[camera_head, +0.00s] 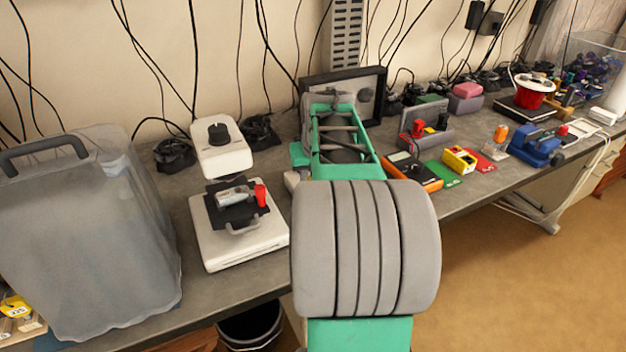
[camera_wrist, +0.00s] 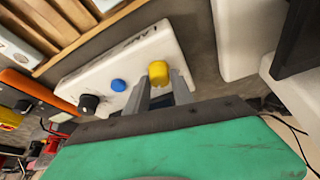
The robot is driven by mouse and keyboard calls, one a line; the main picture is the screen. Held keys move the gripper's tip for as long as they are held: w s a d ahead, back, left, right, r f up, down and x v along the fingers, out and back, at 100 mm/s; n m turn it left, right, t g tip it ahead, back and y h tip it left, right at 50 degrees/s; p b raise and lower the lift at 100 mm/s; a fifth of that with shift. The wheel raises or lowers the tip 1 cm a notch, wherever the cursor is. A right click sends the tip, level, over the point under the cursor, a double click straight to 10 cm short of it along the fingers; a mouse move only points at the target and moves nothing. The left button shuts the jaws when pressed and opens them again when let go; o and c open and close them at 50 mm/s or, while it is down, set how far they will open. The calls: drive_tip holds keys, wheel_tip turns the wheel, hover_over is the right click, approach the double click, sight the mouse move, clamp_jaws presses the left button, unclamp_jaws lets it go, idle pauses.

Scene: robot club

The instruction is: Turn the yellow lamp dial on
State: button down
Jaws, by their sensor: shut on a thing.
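The yellow lamp dial (camera_wrist: 158,72) sits on a white box (camera_wrist: 95,77) with dark lettering, in the wrist view. My gripper (camera_wrist: 159,84) is shut on the yellow dial, with one grey finger on each side of it. A blue button (camera_wrist: 118,85) and a black knob (camera_wrist: 88,103) are on the same box, to the left of the dial. In the head view my arm hides the dial, its box and my gripper.
A white device with a black knob (camera_head: 219,133) stands left of my arm, behind a white base (camera_head: 245,247). A translucent bin (camera_head: 90,240) is at far left. An orange meter (camera_head: 425,178) and a yellow block (camera_head: 459,159) lie to the right. White objects (camera_wrist: 240,40) stand close on the right in the wrist view.

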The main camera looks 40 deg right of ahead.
drive_tip(key=shift+m+h, duration=0.3)
drive_tip(key=shift+m, duration=0.5)
drive_tip(key=c, duration=1.1)
unclamp_jaws()
drive_tip(key=v, duration=0.7)
drive_tip(key=shift+a+r+b, duration=0.15)
drive_tip(key=shift+r+b, duration=0.15)
drive_tip(key=shift+r, duration=0.1)
drive_tip(key=shift+g, duration=0.3)
